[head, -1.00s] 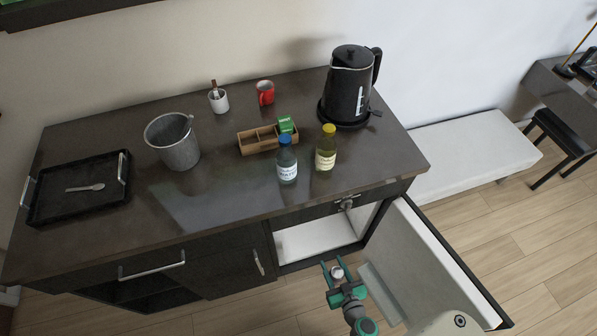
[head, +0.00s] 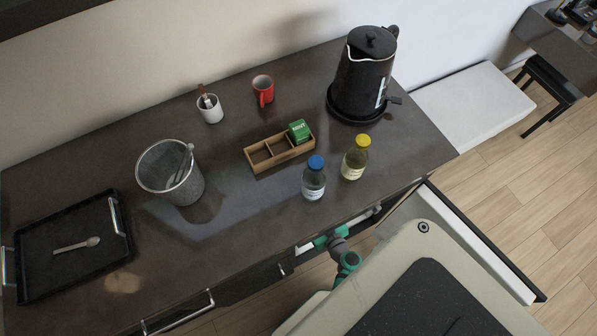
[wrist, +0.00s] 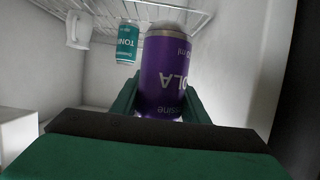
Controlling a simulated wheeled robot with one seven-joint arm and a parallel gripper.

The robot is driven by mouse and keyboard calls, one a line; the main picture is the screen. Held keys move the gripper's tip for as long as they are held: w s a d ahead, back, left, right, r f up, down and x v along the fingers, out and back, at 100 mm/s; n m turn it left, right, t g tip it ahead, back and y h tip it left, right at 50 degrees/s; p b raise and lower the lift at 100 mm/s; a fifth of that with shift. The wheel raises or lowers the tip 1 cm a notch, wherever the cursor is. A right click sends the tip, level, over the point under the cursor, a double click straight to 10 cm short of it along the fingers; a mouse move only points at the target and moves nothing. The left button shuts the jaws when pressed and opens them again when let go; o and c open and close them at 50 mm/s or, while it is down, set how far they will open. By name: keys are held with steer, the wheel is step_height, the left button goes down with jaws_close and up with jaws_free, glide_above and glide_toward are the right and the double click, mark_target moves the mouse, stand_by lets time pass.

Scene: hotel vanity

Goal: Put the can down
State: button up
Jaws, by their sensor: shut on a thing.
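A purple can (wrist: 168,75) with a silver end and large white letters is between the green fingers of my gripper (wrist: 162,100) in the wrist view. My gripper is shut on the can inside a white-walled compartment. A teal can marked TONIC (wrist: 127,42) is beyond it to the left, close to a wire rack (wrist: 105,12). In the head view the countertop hides the fingers and the purple can; only green and grey parts of my arm show at the counter's front edge. I cannot tell whether the purple can touches any surface.
A white jug-like thing (wrist: 78,30) is at the upper left of the compartment. The open door (head: 490,245) stands at the right. On the countertop (head: 235,205) are a blue-capped bottle (head: 314,180), a yellow-capped bottle (head: 355,160), a wooden box (head: 262,160), a kettle (head: 365,80) and a metal bucket (head: 178,185).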

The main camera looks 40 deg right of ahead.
steer(key=w+d, duration=0.4)
steer(key=w, duration=1.3)
steer(key=shift+w+d+f, duration=0.1)
steer(key=shift+f, duration=1.4)
steer(key=shift+w+f, duration=0.1)
steer(key=shift+f, duration=1.35)
steer(key=shift+w+f, duration=0.15)
steer(key=shift+f, duration=0.35)
steer(key=shift+f, duration=0.15)
steer(key=o, duration=1.2)
